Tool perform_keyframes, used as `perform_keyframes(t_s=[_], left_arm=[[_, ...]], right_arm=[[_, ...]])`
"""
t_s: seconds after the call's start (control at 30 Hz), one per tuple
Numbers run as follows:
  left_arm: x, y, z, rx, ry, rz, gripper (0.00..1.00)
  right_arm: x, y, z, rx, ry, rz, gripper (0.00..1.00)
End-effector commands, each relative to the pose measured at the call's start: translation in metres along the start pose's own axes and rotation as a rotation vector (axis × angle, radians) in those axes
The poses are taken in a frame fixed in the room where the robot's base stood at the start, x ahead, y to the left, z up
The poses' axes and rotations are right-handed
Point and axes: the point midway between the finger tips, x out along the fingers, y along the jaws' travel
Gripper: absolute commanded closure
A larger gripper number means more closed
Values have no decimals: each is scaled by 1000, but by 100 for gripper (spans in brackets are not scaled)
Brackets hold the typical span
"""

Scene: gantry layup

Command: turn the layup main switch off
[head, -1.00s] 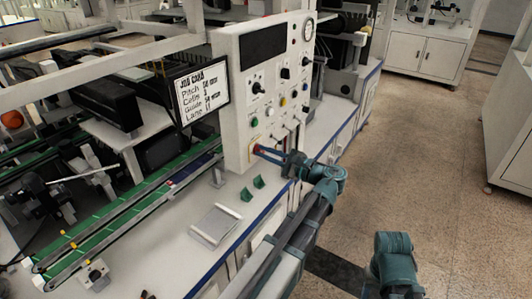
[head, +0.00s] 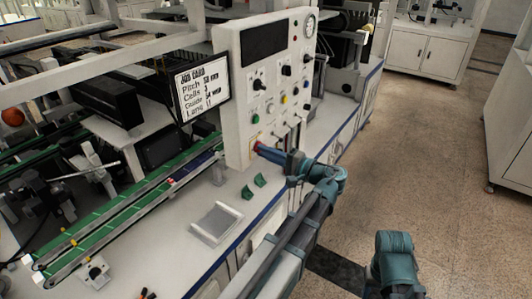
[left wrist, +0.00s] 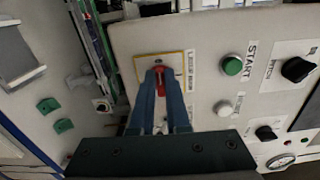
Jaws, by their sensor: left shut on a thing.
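The main switch is a red lever (left wrist: 160,80) on a yellow-bordered plate (left wrist: 141,68) on the pale control panel. In the left wrist view the lever stands between my blue fingertips. My left gripper (left wrist: 160,88) is shut on the lever. In the head view the left gripper (head: 266,150) reaches the panel's lower left corner, where a bit of red (head: 258,146) shows at the fingertips. The fingers hide part of the lever. My right gripper is out of view.
The control panel (head: 236,100) also carries a green START button (left wrist: 232,65), a white button (left wrist: 223,108) and black knobs (left wrist: 298,69). Green brackets (head: 260,180) and a grey tray (head: 215,222) lie on the bench below. A job card screen (head: 202,87) stands left of the panel.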

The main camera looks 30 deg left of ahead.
Motion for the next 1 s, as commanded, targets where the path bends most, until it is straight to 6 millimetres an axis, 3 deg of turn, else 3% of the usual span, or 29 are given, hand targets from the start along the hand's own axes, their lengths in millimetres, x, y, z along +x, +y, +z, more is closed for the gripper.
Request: perform_keyframes(t_s=[0.67,0.7,0.83,1.0], left_arm=[[0,2,1,-50,-1,5,100],[0,2,1,-50,-1,5,79],[0,2,1,-49,-1,3,56],[0,1,0,-49,0,2,56]], right_arm=[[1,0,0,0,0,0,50],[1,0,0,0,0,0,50],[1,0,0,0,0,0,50],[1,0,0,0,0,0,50]])
